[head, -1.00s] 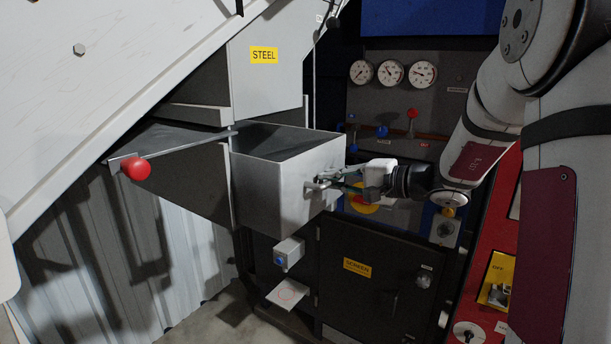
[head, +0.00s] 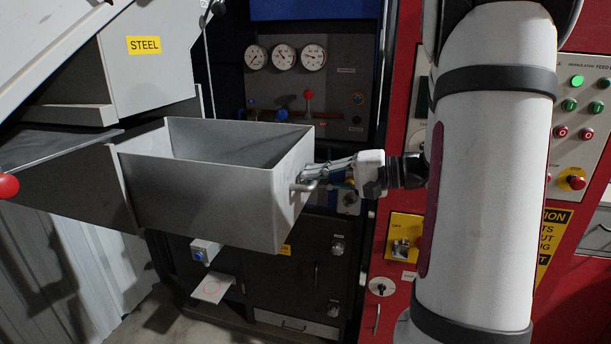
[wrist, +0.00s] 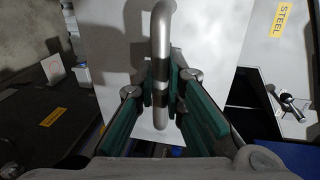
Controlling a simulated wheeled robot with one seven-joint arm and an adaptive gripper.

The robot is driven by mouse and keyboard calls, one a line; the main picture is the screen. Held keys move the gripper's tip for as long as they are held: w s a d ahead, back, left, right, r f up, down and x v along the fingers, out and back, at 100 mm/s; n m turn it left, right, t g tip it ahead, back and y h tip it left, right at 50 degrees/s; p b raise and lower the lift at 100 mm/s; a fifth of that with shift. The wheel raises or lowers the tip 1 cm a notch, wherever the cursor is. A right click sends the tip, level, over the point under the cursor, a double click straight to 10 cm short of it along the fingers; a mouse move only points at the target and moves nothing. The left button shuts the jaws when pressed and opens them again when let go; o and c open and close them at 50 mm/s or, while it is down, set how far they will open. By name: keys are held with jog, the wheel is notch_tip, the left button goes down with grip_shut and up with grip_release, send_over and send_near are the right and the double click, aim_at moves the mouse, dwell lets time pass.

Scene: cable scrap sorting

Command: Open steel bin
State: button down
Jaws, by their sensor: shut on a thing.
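The steel bin (head: 205,191) is a grey open-topped metal drawer below the housing with the yellow STEEL label (head: 143,45). It stands pulled out from the housing, and the inside that shows looks empty. My gripper (head: 318,178) is at the bin's front face, shut on the bar handle (head: 304,187). In the wrist view, the green-padded fingers (wrist: 172,95) close around the metal handle (wrist: 160,40), with the bin's pale front face behind it.
A red-knobbed lever (head: 8,186) is at the left edge. Behind the bin is a dark panel with gauges (head: 284,57) and small levers. A red cabinet with buttons (head: 577,82) stands at right. A small box with a blue button (head: 204,250) sits below the bin.

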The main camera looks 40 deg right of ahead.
jog(key=shift+s, duration=0.1)
jog(key=c, duration=1.7)
grip_release()
jog(key=shift+o, duration=0.2)
jog(key=shift+d, duration=0.15)
jog(key=v, duration=1.1)
jog(key=shift+s+d, duration=0.25)
jog(key=shift+s, duration=0.05)
